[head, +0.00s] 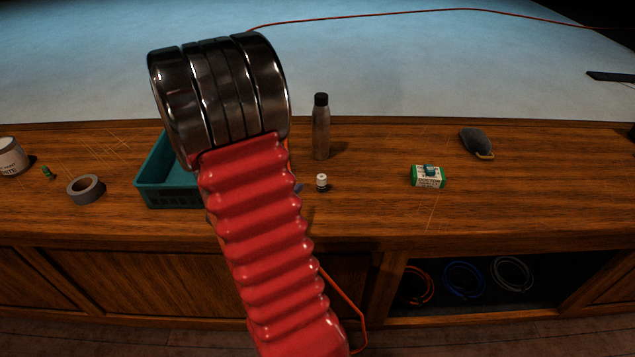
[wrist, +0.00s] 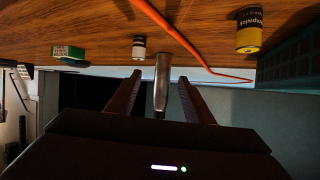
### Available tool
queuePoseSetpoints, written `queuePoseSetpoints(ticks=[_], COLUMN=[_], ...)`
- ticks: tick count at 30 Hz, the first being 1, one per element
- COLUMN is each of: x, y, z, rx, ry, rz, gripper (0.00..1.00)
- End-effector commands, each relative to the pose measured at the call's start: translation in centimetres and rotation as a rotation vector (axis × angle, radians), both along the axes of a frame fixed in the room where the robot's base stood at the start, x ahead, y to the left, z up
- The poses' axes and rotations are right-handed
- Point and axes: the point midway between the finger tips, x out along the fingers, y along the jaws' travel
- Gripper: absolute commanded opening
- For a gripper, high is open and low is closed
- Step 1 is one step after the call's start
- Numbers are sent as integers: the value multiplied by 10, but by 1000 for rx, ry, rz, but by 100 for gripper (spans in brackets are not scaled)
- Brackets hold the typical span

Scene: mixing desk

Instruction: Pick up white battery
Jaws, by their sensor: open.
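The white battery (head: 321,182) is a small white cylinder with a dark band, standing upright on the wooden desk in front of the grey bottle. In the wrist view the white battery (wrist: 139,48) appears above my left finger, beyond the fingertips and apart from them. My gripper (wrist: 160,77) is open and empty, with its two dark fingers spread. In the head view my red ribbed arm fills the middle and the gripper cannot be seen.
A grey bottle (head: 321,135) stands just behind the battery. A teal basket (head: 150,188) is partly hidden by my arm. A green-white box (head: 428,176) lies to the right. The wrist view shows a yellow-and-dark cylinder (wrist: 249,32) and an orange cable (wrist: 170,30) crossing nearby.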

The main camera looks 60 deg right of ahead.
Motion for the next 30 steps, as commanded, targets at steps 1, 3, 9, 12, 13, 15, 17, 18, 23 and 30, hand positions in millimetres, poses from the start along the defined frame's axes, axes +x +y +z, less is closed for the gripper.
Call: queuePoseSetpoints(ticks=[1, 3, 9, 12, 13, 15, 17, 18, 23, 30], x=[-14, -27, -36, -36, -36, -36, -36, -36, -37, -40], y=[-6, -11, -15, -14, -14, -15, -16, -18, -35, -69], z=[-6, -9, -10, -10, -10, -10, -11, -12, -19, -33], rx=[-14, -29, -43, -43, -43, -43, -42, -42, -42, -41], ry=[23, 44, 59, 58, 58, 58, 58, 58, 59, 57], rz=[-40, -80, -109, -107, -107, -106, -107, -107, -109, -107], gripper=[47, 47, 47, 47, 47, 47, 47, 47, 47, 47])
